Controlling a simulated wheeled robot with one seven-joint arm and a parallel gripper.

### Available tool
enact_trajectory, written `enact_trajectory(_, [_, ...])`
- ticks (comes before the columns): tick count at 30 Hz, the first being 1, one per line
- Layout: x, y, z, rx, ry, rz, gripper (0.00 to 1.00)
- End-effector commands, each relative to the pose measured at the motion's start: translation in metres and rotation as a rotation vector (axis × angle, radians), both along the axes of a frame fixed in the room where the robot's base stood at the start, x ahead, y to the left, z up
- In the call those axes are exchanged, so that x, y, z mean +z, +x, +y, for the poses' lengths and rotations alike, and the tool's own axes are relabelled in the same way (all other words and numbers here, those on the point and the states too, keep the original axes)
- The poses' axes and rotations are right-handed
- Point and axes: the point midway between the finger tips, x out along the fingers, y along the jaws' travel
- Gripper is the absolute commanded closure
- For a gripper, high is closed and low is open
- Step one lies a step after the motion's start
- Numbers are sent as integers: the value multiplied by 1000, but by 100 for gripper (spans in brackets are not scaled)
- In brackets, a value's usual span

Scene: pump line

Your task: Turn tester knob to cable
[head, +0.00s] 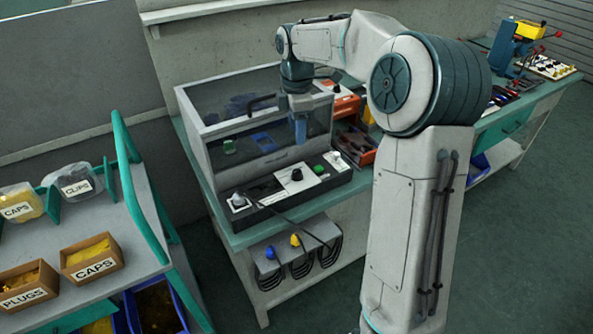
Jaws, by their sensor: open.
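The tester is a grey cabinet with a clear cover (197,120) on the bench, with a dark control panel (268,209) along its front. On the panel a dark knob (296,174) sits on a white plate. Its pointer direction is too small to read. A green button (319,169) is to its right, and lighter fittings sit at both panel ends. My gripper (300,142) points down in front of the cover, above the knob in the picture and apparently clear of it. It is open and nothing shows between its fingers.
Orange-red bins stand right of the tester. A cart with boxes of caps (93,257) stands left.

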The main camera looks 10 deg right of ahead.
Motion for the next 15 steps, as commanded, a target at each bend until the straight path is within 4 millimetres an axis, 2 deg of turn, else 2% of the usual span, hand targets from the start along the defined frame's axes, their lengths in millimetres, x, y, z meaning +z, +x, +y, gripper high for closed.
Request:
enact_trajectory(5, [-19, 1, -1, 8, 2, 4, 54])
enact_trajectory(15, [-90, 0, 0, 6, 2, 5, 54])
